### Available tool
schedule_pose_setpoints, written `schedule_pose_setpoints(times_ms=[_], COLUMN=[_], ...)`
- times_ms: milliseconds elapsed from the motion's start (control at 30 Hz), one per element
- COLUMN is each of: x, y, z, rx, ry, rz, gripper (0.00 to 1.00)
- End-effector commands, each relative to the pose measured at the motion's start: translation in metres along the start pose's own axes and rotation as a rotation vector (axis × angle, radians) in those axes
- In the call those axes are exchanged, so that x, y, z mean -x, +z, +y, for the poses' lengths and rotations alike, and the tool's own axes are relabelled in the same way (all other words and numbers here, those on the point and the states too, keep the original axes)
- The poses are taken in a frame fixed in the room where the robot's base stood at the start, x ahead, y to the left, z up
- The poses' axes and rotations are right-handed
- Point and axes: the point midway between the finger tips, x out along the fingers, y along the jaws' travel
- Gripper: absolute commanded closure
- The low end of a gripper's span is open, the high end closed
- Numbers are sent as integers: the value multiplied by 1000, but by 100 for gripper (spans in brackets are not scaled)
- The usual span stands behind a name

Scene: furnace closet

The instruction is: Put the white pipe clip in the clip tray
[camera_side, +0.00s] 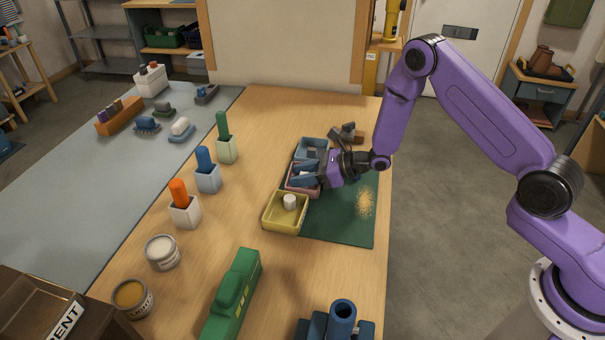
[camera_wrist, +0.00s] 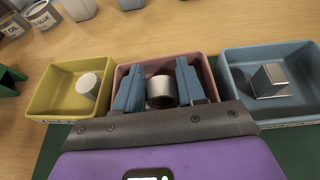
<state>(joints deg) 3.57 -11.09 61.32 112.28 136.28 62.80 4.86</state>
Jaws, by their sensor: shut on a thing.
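I cannot tell whether the clip touches the tray floor. In the side view my gripper (camera_side: 305,175) reaches down at the pink tray (camera_side: 289,188), and the clip is hidden. The trays' labels are unreadable, so I cannot tell which is named the clip tray.
A yellow tray (camera_side: 283,226) holding a white cylinder (camera_side: 289,202) and a blue tray (camera_wrist: 235,90) holding a metal block (camera_wrist: 270,80) flank the pink tray. They sit by a green mat (camera_side: 340,225) with crumbs (camera_side: 365,202). Several colored-handled tools stand left; a green case (camera_side: 235,295) lies in front.

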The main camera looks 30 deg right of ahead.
Motion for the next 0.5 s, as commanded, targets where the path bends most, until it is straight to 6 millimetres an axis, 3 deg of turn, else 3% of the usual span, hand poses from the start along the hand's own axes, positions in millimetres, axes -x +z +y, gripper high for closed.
schedule_pose_setpoints(times_ms=[33,67,100,500], x=[-1,-1,0,1], y=[-1,-1,-1,2], z=[0,0,0,0], rx=[0,1,1,0], ry=[0,0,0,0], rz=[0,-1,-1,0], gripper=[90,51,38,35])
